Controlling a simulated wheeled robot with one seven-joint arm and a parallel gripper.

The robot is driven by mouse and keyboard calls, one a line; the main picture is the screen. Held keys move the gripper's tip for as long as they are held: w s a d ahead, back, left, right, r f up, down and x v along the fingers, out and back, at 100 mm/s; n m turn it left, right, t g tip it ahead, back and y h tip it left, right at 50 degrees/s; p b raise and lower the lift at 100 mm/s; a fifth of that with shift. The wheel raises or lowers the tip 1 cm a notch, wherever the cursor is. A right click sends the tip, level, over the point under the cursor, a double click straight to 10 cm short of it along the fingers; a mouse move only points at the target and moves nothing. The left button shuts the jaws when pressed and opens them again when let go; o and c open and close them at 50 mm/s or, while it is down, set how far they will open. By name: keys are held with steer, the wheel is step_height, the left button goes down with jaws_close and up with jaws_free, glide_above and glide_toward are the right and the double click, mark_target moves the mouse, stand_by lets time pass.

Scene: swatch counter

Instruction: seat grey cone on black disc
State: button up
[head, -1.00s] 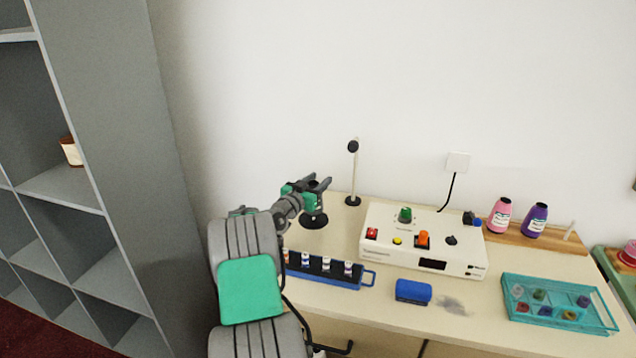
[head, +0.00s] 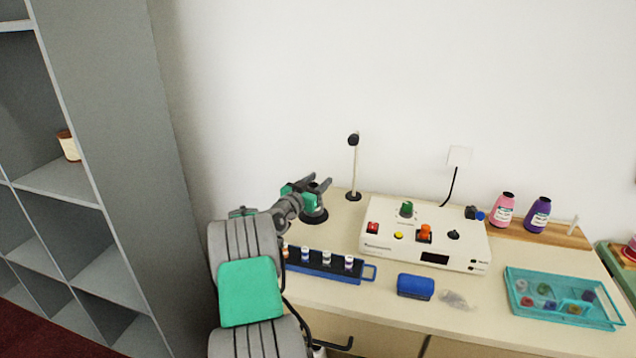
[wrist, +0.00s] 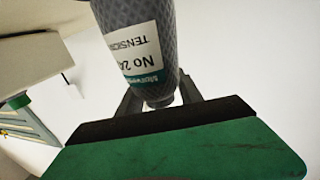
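In the wrist view the grey cone (wrist: 145,45) is close to the camera. It has a white and green label with upside-down print, and its narrow end lies between the fingers of my gripper (wrist: 160,98). The gripper appears shut on that narrow end, though the contact is partly hidden behind the cone. The cone's wide end is out of the frame. In the head view my gripper (head: 318,183) is just above the black disc (head: 316,219) at the back left of the counter. The cone is largely hidden there, and whether its base touches the disc cannot be told.
A thin stand (head: 354,170) with a black knob rises right of the disc. A rack of small spools (head: 330,268) lies in front, and a white control box (head: 425,240) to the right.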

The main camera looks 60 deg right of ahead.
steer(key=o, duration=0.5)
steer(key=shift+c, duration=0.2)
steer(key=a+b, duration=0.1)
steer(key=a, duration=0.6)
steer(key=shift+w+a, duration=0.3)
steer(key=shift+w, duration=0.1)
